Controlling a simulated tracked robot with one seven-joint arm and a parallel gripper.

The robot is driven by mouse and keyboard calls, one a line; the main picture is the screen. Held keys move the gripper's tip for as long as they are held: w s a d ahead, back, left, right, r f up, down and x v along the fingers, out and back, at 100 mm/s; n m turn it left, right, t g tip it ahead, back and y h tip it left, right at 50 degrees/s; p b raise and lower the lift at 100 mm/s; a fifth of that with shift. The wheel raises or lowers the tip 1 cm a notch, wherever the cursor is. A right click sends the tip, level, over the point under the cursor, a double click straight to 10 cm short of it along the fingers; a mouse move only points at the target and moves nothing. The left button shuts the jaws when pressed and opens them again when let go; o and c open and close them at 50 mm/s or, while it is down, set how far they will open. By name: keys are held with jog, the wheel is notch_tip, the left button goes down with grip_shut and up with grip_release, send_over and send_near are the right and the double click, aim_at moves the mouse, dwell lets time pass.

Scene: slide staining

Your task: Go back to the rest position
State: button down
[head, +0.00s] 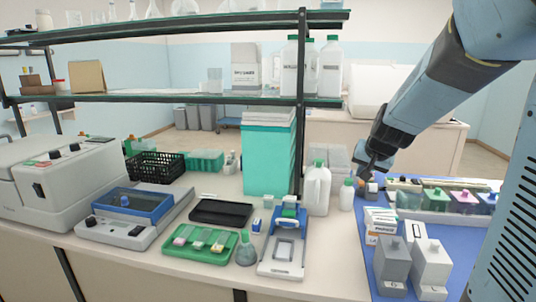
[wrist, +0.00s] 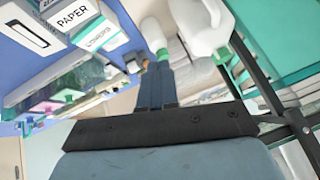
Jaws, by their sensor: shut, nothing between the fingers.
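My gripper (head: 364,184) is at the end of my blue arm, which reaches in from the upper right. It hangs over the back left part of the blue mat (head: 366,262), close to a small white bottle with a green cap (head: 347,195). In the wrist view my gripper's two dark fingers (wrist: 157,72) lie together, shut and empty. The small bottle (wrist: 141,52) shows near the fingertips in that view. Whether the fingers touch anything is not clear.
A white jug (head: 317,190) stands left of the gripper. The staining rack with colored lids (head: 437,197) is to the right. Grey and white boxes (head: 392,262) stand on the mat's front. Glass shelves hold bottles (head: 329,68).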

jog(key=s+a+r+n+g, duration=0.1)
jog(key=s+r+n, duration=0.1)
jog(key=s, duration=1.1)
jog(key=s+a+r+n+g, duration=0.1)
jog(key=s+a+r+n, duration=0.1)
jog(key=s, duration=1.2)
jog(key=shift+a+r+n, duration=0.2)
jog(key=shift+r+n, duration=0.1)
jog(key=shift+r, duration=0.25)
